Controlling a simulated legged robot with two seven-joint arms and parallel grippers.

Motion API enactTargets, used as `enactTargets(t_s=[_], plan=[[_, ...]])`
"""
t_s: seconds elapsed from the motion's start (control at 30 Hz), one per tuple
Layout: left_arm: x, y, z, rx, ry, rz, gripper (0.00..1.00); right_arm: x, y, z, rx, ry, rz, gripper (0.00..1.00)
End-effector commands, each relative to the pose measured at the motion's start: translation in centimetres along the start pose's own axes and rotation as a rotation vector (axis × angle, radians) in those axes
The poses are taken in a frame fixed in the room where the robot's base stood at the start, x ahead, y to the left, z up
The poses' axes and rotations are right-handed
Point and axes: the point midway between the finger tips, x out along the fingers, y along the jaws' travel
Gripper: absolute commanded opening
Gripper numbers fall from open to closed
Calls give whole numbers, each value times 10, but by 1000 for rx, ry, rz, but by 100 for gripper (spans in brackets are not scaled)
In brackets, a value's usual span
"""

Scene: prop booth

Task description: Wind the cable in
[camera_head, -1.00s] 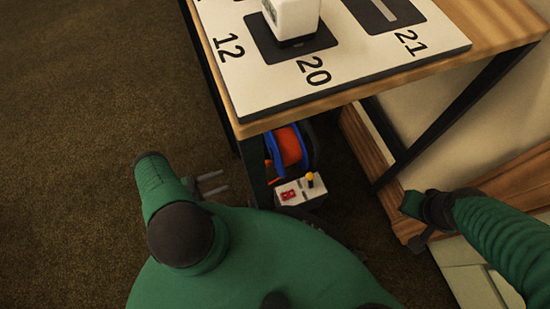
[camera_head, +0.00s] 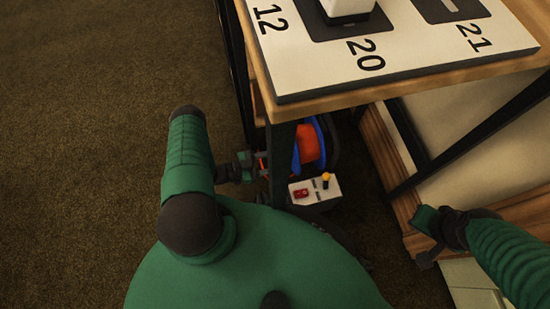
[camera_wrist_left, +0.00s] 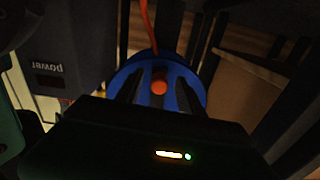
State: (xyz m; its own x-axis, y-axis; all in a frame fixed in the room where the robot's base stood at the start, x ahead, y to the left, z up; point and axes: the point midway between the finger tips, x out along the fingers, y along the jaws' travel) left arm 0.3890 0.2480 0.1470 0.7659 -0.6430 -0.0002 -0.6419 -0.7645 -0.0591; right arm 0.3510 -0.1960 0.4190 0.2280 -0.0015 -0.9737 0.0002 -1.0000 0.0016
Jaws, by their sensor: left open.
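A cable reel (camera_head: 308,145) with blue flanges and orange cable stands under the table, partly hidden by the tabletop and a dark leg. In the left wrist view its blue side (camera_wrist_left: 188,76) faces me, with an orange-red knob (camera_wrist_left: 159,87) on it. An orange cable (camera_wrist_left: 148,30) runs up from the reel. My left gripper (camera_head: 262,165) is open beside the reel; in the wrist view its dark fingers stand either side of the knob. Contact with the knob cannot be told. My right gripper (camera_head: 428,250) is at the right, away from the reel; its jaws are unclear.
A table (camera_head: 400,88) with a numbered white board (camera_head: 420,50) and a white block (camera_head: 346,6) overhangs the reel. A light control box (camera_head: 320,192) with a red switch and yellow-knobbed lever stands in front of the reel. The carpet (camera_head: 90,150) at left is clear.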

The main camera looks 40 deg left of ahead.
Motion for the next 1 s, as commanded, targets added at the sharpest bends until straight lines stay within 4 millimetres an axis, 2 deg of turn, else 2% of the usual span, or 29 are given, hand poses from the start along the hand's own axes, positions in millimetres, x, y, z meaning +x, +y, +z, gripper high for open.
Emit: enactTargets(t_s=[0.13, 0.47, 1.0], plan=[[0, 0, 0, 0, 0, 0, 42, 0, 0, 0, 0, 0, 0, 0], [-1, 0, 0, -1, 0, -1, 0, 0, 0, 0, 0, 0, 0, 0], [-1, 0, 0, -1, -1, -2, 0, 0, 0, 0, 0, 0, 0, 0]])
